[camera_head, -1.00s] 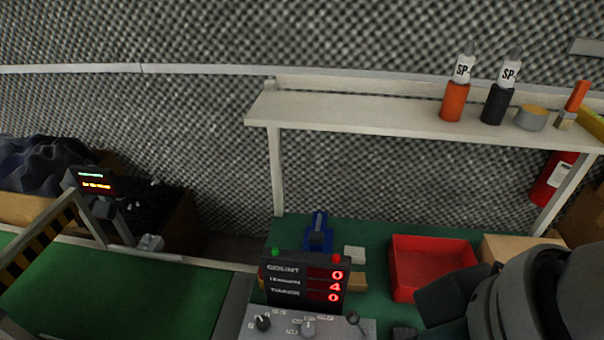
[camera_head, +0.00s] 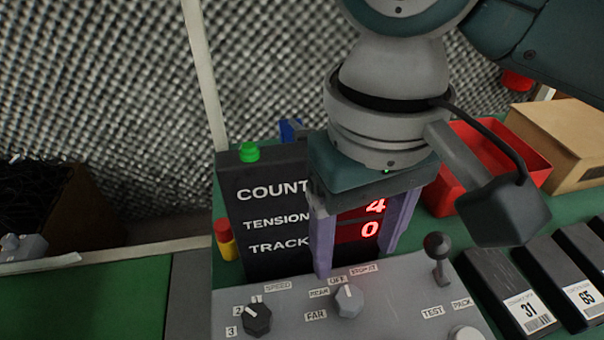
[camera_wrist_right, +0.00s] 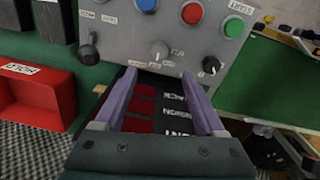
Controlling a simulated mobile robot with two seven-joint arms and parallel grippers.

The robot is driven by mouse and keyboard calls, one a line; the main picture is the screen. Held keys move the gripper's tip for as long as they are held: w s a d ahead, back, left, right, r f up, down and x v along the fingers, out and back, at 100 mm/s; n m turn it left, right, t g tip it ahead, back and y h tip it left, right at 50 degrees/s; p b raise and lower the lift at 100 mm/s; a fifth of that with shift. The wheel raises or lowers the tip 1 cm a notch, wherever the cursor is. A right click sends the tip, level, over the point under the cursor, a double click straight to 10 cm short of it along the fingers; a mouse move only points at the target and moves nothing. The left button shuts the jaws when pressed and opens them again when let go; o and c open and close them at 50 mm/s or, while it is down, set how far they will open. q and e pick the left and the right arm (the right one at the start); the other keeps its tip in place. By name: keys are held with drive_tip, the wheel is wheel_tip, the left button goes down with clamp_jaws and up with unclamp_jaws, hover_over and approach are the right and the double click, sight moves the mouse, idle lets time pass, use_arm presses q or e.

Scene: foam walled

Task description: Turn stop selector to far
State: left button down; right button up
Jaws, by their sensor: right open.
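The stop selector (camera_head: 348,300) is a grey round knob on the sloped grey control panel (camera_head: 280,325). Labels NEAR, OFF and FAR sit around it, and its pale pointer mark faces roughly up, near OFF. It also shows in the right wrist view (camera_wrist_right: 160,52), just beyond the fingertips. My right gripper (camera_head: 357,264) hangs in front of the display, its two purple fingers spread and pointing down at the panel. It is open and empty, just behind and above the knob, seemingly not touching it. My left gripper is out of view.
A black speed knob (camera_head: 257,318) is left of the selector and a black lever (camera_head: 438,255) right. The dark display box (camera_head: 265,215) stands close behind the fingers. A red bin (camera_head: 480,165), a cardboard box (camera_head: 570,140) and dark labelled boxes (camera_head: 510,290) are at right.

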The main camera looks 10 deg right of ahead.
sight(350, 296)
drive_tip(key=f+b, duration=0.1)
drive_tip(key=f, duration=0.2)
drive_tip(key=f+b, duration=0.1)
drive_tip(key=f, duration=0.2)
drive_tip(key=f+b, duration=0.1)
drive_tip(key=f, duration=0.3)
drive_tip(key=shift+s+d+b, duration=0.1)
drive_tip(key=shift+d+b, duration=0.2)
drive_tip(key=shift+b, duration=0.1)
drive_tip(key=shift+c, duration=0.3)
clamp_jaws()
